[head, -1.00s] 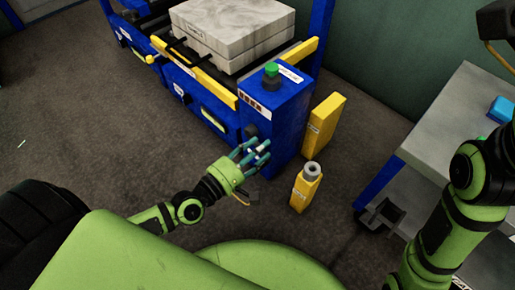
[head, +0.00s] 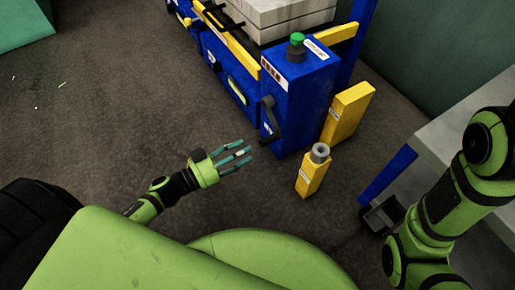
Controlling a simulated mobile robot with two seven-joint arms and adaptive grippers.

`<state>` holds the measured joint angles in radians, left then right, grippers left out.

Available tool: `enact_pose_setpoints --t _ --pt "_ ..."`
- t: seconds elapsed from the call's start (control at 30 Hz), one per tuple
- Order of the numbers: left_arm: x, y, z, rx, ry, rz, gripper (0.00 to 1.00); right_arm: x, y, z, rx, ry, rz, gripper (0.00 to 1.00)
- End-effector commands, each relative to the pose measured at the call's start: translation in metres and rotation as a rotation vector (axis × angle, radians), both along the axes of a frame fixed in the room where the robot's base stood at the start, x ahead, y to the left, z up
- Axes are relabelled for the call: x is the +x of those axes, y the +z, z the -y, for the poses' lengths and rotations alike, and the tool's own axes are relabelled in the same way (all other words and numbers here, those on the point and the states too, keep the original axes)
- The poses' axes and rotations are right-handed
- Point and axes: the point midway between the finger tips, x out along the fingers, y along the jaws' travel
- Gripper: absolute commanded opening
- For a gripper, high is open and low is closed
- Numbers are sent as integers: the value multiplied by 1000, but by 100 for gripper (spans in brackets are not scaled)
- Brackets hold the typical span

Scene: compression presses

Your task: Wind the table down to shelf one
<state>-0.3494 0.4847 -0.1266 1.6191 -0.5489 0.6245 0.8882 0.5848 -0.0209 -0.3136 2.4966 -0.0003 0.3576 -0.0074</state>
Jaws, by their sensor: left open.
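The blue press (head: 301,95) stands at the upper middle, with a green button (head: 297,40) on top of its end box. A dark crank-like handle (head: 268,116) is on the box's front face. A pale grey block (head: 285,16) lies on the press, cut off by the top edge. My left gripper (head: 247,155) is open and empty, with its fingers pointing right, just below and left of the handle and apart from it. My right arm shows at the right, but its gripper is out of view. No shelf number is readable.
A small yellow post with a grey round top (head: 313,170) stands on the floor right of my left gripper. A taller yellow box (head: 347,112) stands beside the press. A grey-topped table with a blue leg (head: 386,176) is at the right.

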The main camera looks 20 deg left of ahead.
Motion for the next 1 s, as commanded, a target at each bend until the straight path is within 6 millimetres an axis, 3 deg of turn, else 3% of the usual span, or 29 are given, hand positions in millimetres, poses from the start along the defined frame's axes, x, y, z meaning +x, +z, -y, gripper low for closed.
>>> enact_pose_setpoints --t 0.17,0.53,0.9,0.93,1.0 --pt "7 -8 7 48 -13 19 45 -3 -7 0 0 1 7 0" --pt "48 -8 38 47 -12 17 45 -6 -26 -8 -13 13 -2 0" --pt "54 -5 44 45 -11 13 45 -11 -23 -7 -3 21 13 0" --pt "54 -5 44 45 -11 13 41 -11 -23 -7 -3 21 13 0" --pt "54 -5 44 45 -11 13 13 -11 -23 -7 -3 20 13 0"
